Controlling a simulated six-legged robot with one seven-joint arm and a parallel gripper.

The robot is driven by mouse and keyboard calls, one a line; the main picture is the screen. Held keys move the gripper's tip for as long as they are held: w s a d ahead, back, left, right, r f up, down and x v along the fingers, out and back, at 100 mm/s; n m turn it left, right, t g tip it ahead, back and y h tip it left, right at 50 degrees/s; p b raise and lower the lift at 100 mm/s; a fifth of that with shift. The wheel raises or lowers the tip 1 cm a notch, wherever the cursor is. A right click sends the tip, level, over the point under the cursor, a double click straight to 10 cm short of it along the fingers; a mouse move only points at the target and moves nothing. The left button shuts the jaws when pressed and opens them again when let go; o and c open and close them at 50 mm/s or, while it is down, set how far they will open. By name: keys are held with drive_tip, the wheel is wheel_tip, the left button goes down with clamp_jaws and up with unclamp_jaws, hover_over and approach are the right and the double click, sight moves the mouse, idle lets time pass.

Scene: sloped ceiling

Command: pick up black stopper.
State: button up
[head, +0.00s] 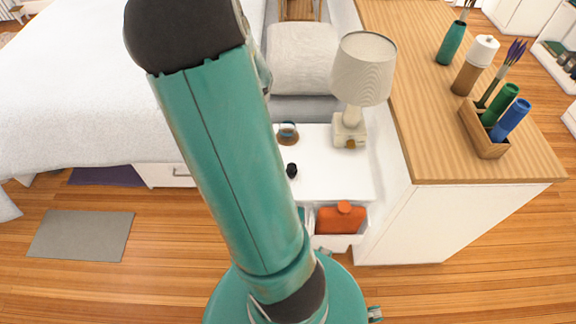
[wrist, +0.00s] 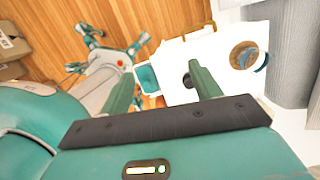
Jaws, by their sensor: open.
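The black stopper (head: 291,170) is a small dark knob on the white nightstand top (head: 340,178), near its left side and partly beside my arm in the head view. In the wrist view the stopper (wrist: 187,80) shows beyond my fingers, close to the right fingertip and partly hidden by it. My gripper (wrist: 160,69) is open, with its two green fingers apart and nothing held between them. The gripper is above the nightstand; its exact height over the stopper cannot be told. In the head view the gripper is out of sight.
A brown and teal cup (head: 288,133) stands behind the stopper, and a lamp (head: 362,75) stands at the back right. A bed (head: 80,80) is left, a wooden-topped cabinet (head: 440,140) right. The nightstand's front right is clear.

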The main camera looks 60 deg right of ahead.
drive_tip(key=s+d+f+m+g, duration=0.2)
drive_tip(key=s+d+f+m, duration=0.45)
drive_tip(key=s+d, duration=0.2)
drive_tip(key=m, duration=0.1)
hover_over(292, 166)
drive_tip(key=shift+h, duration=0.4)
drive_tip(key=f, duration=0.7)
drive_tip(key=shift+a+f, duration=0.2)
drive_tip(key=shift+f, duration=0.1)
drive_tip(key=shift+d+f, duration=0.2)
drive_tip(key=shift+f, duration=2.95)
drive_tip(key=shift+c, duration=0.4)
drive_tip(key=c, duration=1)
